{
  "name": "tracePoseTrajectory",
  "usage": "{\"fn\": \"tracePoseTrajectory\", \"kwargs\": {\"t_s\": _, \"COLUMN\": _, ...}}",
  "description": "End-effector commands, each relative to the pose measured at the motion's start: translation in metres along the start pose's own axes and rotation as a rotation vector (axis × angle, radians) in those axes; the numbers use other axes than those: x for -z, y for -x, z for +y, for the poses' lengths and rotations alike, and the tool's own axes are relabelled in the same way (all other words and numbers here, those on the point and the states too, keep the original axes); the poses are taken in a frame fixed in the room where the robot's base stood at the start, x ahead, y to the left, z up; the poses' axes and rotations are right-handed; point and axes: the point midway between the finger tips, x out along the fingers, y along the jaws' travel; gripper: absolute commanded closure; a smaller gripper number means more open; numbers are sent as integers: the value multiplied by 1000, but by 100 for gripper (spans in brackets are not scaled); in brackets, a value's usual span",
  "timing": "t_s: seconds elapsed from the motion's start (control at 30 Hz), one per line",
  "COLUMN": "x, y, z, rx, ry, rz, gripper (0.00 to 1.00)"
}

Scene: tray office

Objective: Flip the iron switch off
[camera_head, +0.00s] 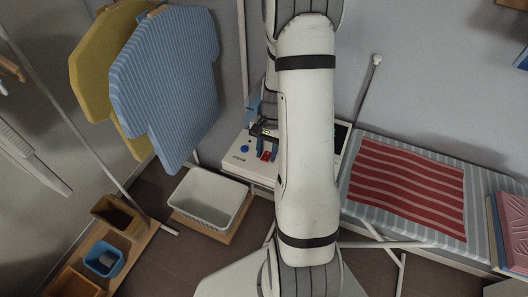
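A white box (238,163) with a sloped top stands at the left end of the ironing board, mostly behind my arm. On its top I see a small red switch (265,156) and a round blue button (244,149). Whether the switch is on or off is too small to tell. My gripper (267,145) is just above the red switch, with dark and blue parts close over it. My forearm hides its right side and part of the box. I cannot tell whether it touches the switch. Nothing is visibly held.
The ironing board (352,206) carries a red striped cloth (408,187), with folded cloths (513,222) at its right end. A blue striped shirt (165,85) and a yellow shirt (92,62) hang at left. A white basket (208,200) and wooden bins (117,215) stand below.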

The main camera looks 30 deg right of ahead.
Motion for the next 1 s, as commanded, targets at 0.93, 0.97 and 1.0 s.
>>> {"fn": "tracePoseTrajectory", "kwargs": {"t_s": 0.93, "x": 0, "y": 72, "z": 0, "rx": 2, "ry": 0, "rz": 3, "gripper": 55}}
{"fn": "tracePoseTrajectory", "kwargs": {"t_s": 0.97, "x": 0, "y": 74, "z": 0, "rx": 2, "ry": 0, "rz": 3, "gripper": 55}}
{"fn": "tracePoseTrajectory", "kwargs": {"t_s": 1.0, "x": 0, "y": 76, "z": 0, "rx": 1, "ry": 0, "rz": 2, "gripper": 55}}
